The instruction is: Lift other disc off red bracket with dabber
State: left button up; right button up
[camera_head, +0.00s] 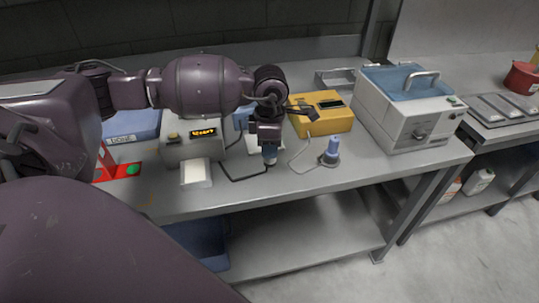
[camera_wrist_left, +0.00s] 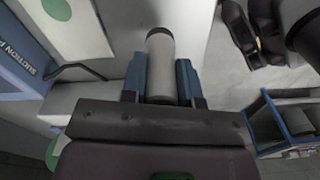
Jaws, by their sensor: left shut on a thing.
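My left gripper (camera_head: 269,157) is over the middle of the bench. In the left wrist view, its blue fingers (camera_wrist_left: 161,88) are shut on a pale grey cylinder with a dark end, which looks like the dabber (camera_wrist_left: 161,72). The red bracket (camera_head: 112,175) lies at the left of the bench, partly hidden by my arm. A green disc (camera_head: 132,169) is on its right part. The gripper is well to the right of the bracket, apart from it. The right gripper cannot be made out.
A beige box with a lit display (camera_head: 190,148) and a white pad (camera_head: 196,174) lie between bracket and gripper. A blue-handled thing on a round base (camera_head: 331,152) stands to the right. A yellow box (camera_head: 322,117) and a blue-topped bath (camera_head: 408,110) stand behind. Cables cross the bench.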

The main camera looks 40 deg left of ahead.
pick_arm(q)
notch_tip(320, 180, up, 16)
jog(key=shift+p, duration=0.4)
jog(key=shift+f, duration=0.1)
